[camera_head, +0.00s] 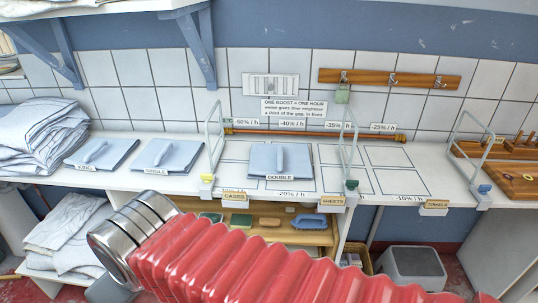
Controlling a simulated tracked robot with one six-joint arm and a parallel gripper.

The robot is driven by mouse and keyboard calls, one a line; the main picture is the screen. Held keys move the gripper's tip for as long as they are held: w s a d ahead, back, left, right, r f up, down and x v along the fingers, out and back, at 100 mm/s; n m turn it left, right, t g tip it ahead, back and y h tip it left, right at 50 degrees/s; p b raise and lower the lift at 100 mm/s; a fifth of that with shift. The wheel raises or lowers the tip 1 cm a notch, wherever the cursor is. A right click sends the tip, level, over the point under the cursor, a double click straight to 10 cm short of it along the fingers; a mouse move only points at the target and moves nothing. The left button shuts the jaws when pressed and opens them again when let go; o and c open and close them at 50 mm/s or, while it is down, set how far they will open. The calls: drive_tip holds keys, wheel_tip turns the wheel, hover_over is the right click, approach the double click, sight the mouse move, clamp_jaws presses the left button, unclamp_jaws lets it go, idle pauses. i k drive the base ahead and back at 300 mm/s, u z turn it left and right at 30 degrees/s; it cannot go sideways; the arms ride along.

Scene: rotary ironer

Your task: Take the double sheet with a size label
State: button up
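A folded blue-grey sheet (262,163) with a raised handle-like strip on top lies in a marked rectangle on the white counter. A label reading "DOUBLE" (279,178) is at its front edge. My red ribbed arm with a metal-ringed end crosses the lower front of the picture, below and in front of the counter. No gripper fingers show, and nothing is seen touching the double sheet.
Similar folded pieces labelled "SINGLE" (181,153) and another, perhaps "KING" (121,151), lie left, beside a linen pile (40,132). Wire dividers (211,150) (349,150) stand up from the counter. Marked rectangles right of the double sheet (398,181) are empty. A wooden rack (505,160) stands far right.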

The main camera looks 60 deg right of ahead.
sight(267, 161)
drive_tip(key=z, duration=0.35)
drive_tip(key=i, duration=0.6)
drive_tip(key=z, duration=0.9)
drive_tip(key=i, duration=0.55)
drive_tip(key=z, duration=0.35)
